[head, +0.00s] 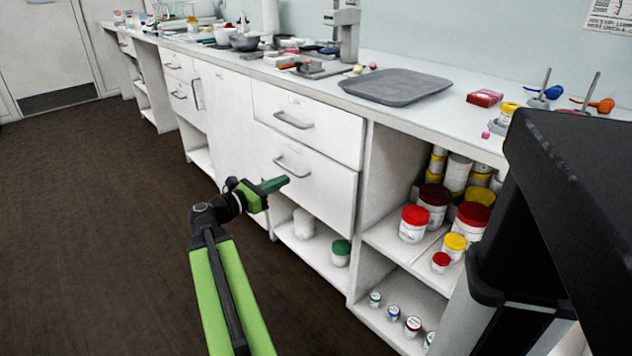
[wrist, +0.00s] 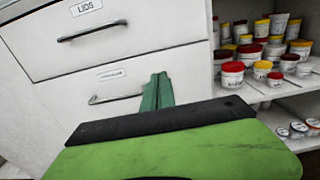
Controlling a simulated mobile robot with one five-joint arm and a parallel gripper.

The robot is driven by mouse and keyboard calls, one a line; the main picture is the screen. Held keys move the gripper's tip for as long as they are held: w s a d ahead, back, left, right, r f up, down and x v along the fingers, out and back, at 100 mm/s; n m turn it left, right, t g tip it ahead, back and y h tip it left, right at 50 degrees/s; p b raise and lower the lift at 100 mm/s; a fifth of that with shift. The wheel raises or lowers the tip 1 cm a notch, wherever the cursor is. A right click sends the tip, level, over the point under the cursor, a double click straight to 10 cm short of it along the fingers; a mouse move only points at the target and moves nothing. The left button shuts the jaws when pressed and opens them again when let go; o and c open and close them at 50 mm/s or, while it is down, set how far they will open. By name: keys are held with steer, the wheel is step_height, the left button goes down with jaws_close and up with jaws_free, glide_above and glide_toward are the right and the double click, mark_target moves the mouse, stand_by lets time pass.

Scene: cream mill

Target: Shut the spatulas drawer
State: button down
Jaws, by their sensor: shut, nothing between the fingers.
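Two white drawers with grey bar handles sit one above the other under the counter. In the wrist view the upper drawer (wrist: 110,35) carries a label reading LIDS. The lower drawer (head: 325,195) has a label too small to read, so I cannot confirm that it is the spatulas drawer. Its front looks nearly in line with the upper one; I cannot tell whether a small gap is left. My gripper (head: 285,180) is shut and empty, its green fingertips pointing at the lower drawer's front near its handle (wrist: 115,98). Whether they touch it is unclear.
Right of the drawers, an open shelf (head: 385,238) holds several lidded tubs. A grey tray (head: 395,86) lies on the counter above. Below the lower drawer, an open shelf holds a green-lidded tub (head: 340,254). The dark floor on the left is clear.

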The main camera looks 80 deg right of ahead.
steer(key=x, duration=1.3)
steer(key=shift+s+d+r, duration=0.1)
steer(key=shift+s+d, duration=0.05)
steer(key=shift+d, duration=0.25)
steer(key=shift+x, duration=1.15)
steer(key=shift+r, duration=0.1)
steer(key=shift+d, duration=0.1)
glide_toward(323, 160)
steer(key=v, duration=0.5)
steer(key=shift+a+f, duration=0.25)
